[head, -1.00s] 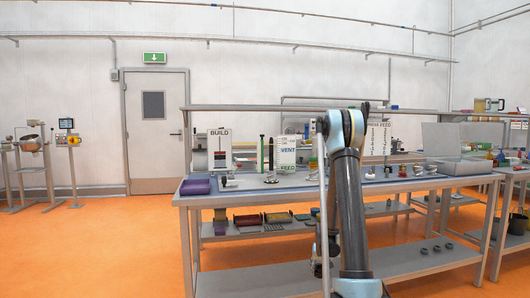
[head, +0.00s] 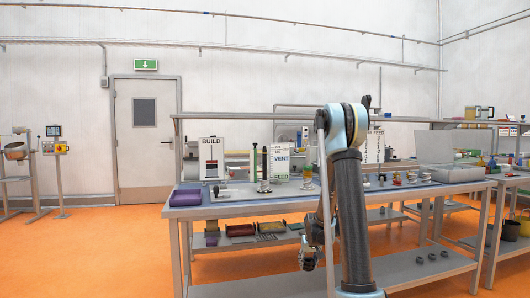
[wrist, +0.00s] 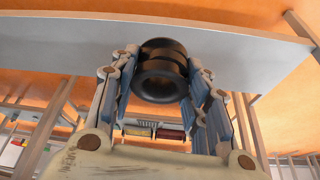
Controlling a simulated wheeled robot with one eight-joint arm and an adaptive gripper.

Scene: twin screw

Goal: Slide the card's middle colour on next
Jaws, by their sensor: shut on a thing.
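The white BUILD card (head: 211,158) stands upright at the left of the bench; its drawing shows an upright line with dark and reddish bands low down, too small to read surely. A thin post on a round base (head: 265,172) stands to the right of the card. My gripper (head: 309,257) hangs low in front of the bench, below the top. In the wrist view, my gripper (wrist: 162,85) is shut on a black ring-like piece (wrist: 161,78) with a round dark end, held between both fingers.
Small parts stand at the right. The orange floor in front is clear.

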